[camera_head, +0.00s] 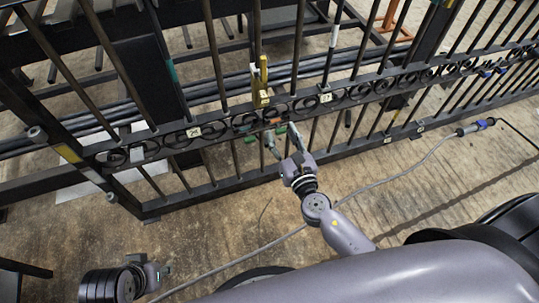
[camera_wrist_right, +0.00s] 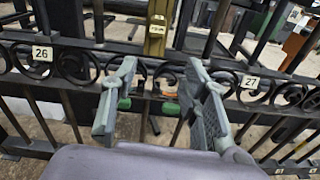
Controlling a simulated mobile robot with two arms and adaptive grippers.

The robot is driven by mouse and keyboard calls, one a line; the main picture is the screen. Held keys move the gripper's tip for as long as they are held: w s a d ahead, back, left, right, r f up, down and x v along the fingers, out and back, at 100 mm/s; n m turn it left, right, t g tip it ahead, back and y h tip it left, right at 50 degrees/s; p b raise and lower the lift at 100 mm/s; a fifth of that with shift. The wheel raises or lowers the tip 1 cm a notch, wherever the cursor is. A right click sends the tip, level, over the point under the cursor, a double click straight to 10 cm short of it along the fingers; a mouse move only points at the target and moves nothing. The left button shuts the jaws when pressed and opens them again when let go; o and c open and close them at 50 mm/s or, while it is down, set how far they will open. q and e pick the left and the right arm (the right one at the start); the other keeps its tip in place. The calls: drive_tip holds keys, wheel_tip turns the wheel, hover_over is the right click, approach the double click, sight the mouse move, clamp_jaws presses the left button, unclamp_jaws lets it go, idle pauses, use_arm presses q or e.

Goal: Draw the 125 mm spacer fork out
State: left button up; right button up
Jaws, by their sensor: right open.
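A black scroll gate (camera_head: 206,131) runs across the view. My right gripper (camera_head: 282,139) is open in front of its scroll band, between the plates marked 26 (camera_wrist_right: 41,53) and 27 (camera_wrist_right: 250,81). In the right wrist view its two grey-green fingers (camera_wrist_right: 162,85) stand wide apart. Between and behind them show small green pieces (camera_wrist_right: 170,108) and an orange piece (camera_wrist_right: 168,94) at the scrolls. A gold upright piece (camera_head: 261,80) stands on the band above. No size marking is readable, so I cannot tell which is the 125 mm spacer fork. My left gripper (camera_head: 154,273) is low at left, fingers unclear.
A grey cable (camera_head: 385,178) crosses the concrete floor to a blue-ended tool or connector (camera_head: 480,126) at right. Dark pipes and an orange frame (camera_head: 392,20) lie behind the gate. The floor in front of the gate is mostly clear.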

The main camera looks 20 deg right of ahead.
drive_tip(key=r+n, duration=0.1)
drive_tip(key=r, duration=0.1)
approach(265, 102)
drive_tip(key=w, duration=0.4)
drive_tip(key=shift+t, duration=0.3)
drive_tip(key=w, duration=0.5)
drive_tip(key=shift+w+a+f, duration=0.1)
drive_tip(key=shift+w+f, duration=0.05)
drive_tip(key=shift+w, duration=1)
use_arm(q)
drive_tip(key=shift+v, duration=1.1)
drive_tip(key=shift+s+a+f, duration=0.1)
drive_tip(key=shift+s+a, duration=0.05)
drive_tip(key=shift+s, duration=0.05)
use_arm(e)
drive_tip(key=shift+c, duration=0.4)
clamp_jaws()
use_arm(q)
drive_tip(key=shift+w, duration=0.1)
